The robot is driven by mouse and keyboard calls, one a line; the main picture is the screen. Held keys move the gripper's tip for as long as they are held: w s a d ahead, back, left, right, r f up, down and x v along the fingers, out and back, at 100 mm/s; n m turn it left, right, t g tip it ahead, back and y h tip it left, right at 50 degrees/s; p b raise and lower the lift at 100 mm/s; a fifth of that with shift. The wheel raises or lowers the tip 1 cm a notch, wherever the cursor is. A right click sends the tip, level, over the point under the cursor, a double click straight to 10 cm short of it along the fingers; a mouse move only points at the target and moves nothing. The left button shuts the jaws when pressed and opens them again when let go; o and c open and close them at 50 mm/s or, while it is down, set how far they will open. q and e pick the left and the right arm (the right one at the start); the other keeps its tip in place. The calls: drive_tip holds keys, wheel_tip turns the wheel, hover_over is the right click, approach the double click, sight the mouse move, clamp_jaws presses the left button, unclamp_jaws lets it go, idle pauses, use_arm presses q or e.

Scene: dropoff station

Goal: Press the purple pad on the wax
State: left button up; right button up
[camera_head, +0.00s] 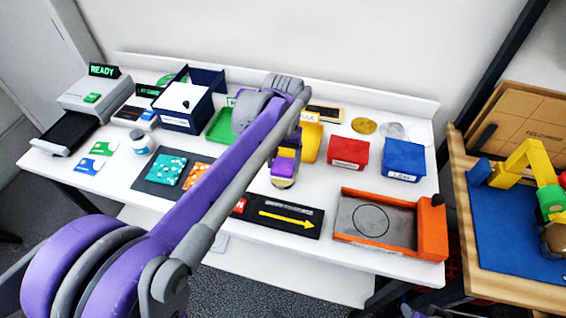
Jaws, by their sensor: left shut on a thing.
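My left gripper (285,157) is over the middle of the white table, below the raised elbow of my purple arm. It is shut on a small purple and yellow thing (284,169), whose lower end is close above or on the table behind the black plate with a yellow arrow. I cannot tell if it touches. The purple on it may be the pad. I cannot make out the wax for sure. My arm hides part of the table's middle. My right gripper is not in view.
An orange tray (432,231) with a grey plate stands at the front right. Red (348,150) and blue (403,157) bins stand behind it. A dark board (150,187) with teal and orange squares lies left of my arm. A READY machine (95,95) stands far left.

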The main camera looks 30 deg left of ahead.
sight(283, 166)
use_arm(q)
drive_tip(key=shift+r+p, duration=1.6)
drive_tip(key=shift+r, duration=0.95)
drive_tip(key=shift+f, duration=0.1)
